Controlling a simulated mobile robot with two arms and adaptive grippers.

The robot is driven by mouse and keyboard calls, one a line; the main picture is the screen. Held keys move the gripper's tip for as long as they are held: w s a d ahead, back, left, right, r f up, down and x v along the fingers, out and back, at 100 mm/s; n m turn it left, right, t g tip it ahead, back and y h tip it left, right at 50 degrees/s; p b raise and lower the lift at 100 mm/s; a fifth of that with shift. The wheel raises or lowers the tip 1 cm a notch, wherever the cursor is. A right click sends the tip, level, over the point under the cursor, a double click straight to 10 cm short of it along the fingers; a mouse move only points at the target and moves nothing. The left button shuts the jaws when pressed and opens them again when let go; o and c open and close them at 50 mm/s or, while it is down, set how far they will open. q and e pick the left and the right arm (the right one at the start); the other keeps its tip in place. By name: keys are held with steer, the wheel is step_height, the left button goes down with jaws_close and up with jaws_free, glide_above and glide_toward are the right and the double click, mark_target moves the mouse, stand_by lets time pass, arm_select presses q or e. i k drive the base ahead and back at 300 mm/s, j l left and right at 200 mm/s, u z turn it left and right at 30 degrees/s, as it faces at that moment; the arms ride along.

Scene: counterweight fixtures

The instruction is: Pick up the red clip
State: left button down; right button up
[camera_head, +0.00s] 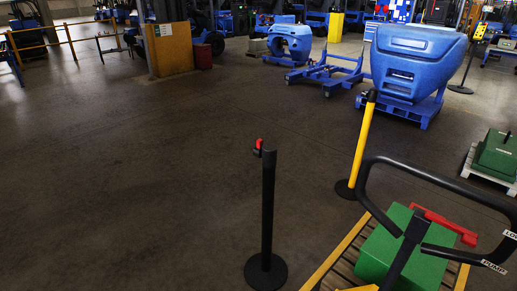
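A small red clip (258,145) sits at the top of a black upright post (268,205), on the post's left side. The post stands on a round black base on the floor, near the lower middle of the head view. The clip is small, and its exact shape is hard to tell. Neither of my grippers shows in this view.
At lower right, a cart (334,262) with a black bent handle (450,182) carries a green block (385,250); a red bar (446,225) lies above it. A yellow post (362,145) stands behind. Blue fixtures (415,60) stand farther back. Floor at left is clear.

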mark_target(260, 141)
steer(key=i+j+u, duration=0.1)
steer(key=u, duration=0.3)
steer(key=i+u, duration=0.2)
steer(key=u, duration=0.2)
steer(key=i, duration=3.55)
steer(key=i+z, duration=0.2)
steer(key=i, duration=0.25)
steer(key=i+j+z, duration=0.2)
steer(key=i, duration=0.25)
steer(key=i+j+z, duration=0.15)
steer(key=i, duration=0.3)
steer(key=j+z, duration=0.1)
steer(key=z, duration=1.8)
